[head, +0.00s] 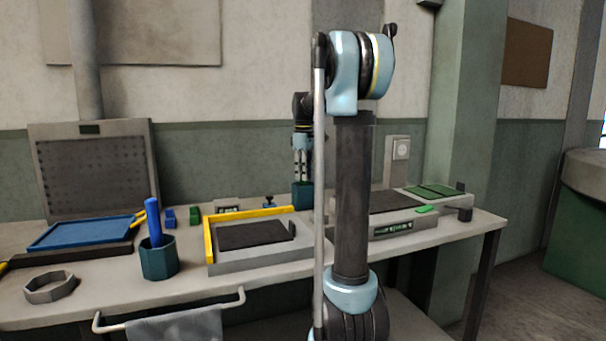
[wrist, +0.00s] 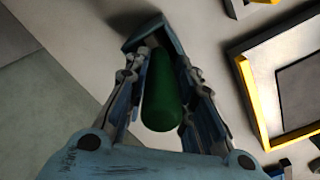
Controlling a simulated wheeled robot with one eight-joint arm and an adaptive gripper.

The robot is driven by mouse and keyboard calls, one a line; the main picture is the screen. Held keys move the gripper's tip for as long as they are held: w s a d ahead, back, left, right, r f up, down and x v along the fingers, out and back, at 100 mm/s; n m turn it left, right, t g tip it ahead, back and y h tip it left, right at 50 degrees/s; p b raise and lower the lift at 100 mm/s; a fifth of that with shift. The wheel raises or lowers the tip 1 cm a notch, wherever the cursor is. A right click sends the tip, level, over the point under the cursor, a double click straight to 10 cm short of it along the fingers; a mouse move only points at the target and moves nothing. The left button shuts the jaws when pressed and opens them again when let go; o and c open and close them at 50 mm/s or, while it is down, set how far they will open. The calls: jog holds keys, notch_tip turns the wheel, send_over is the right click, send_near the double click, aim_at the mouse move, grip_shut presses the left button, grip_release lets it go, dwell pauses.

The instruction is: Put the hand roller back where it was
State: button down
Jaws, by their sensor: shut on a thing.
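My gripper (head: 303,168) points down at the back of the bench, just above a dark teal cup (head: 303,194). In the wrist view the gripper (wrist: 165,75) is shut on a dark green cylinder (wrist: 160,95), apparently the hand roller. The teal cup's rim (wrist: 133,40) shows just beyond the fingertips, around the cylinder's far end. I cannot tell how deep the cylinder is in the cup. The green cylinder cannot be made out in the head view.
A second teal cup (head: 159,262) holding an upright blue cylinder (head: 153,218) stands at the front left. A yellow-edged tray (head: 225,267) lies beside my gripper. A grey ring (head: 50,290) and blue plate (head: 85,233) are further left. My arm hides part of the bench.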

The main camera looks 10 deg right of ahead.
jog(key=shift+s+f, duration=0.2)
jog(key=c, duration=1.5)
grip_release()
jog(key=shift+w+f, duration=0.1)
jog(key=shift+o, duration=0.7)
jog(key=shift+w+f, duration=0.4)
jog(key=shift+w, duration=0.1)
jog(key=shift+s+r, duration=0.3)
notch_tip(320, 180, up, 13)
jog(key=shift+r, duration=0.2)
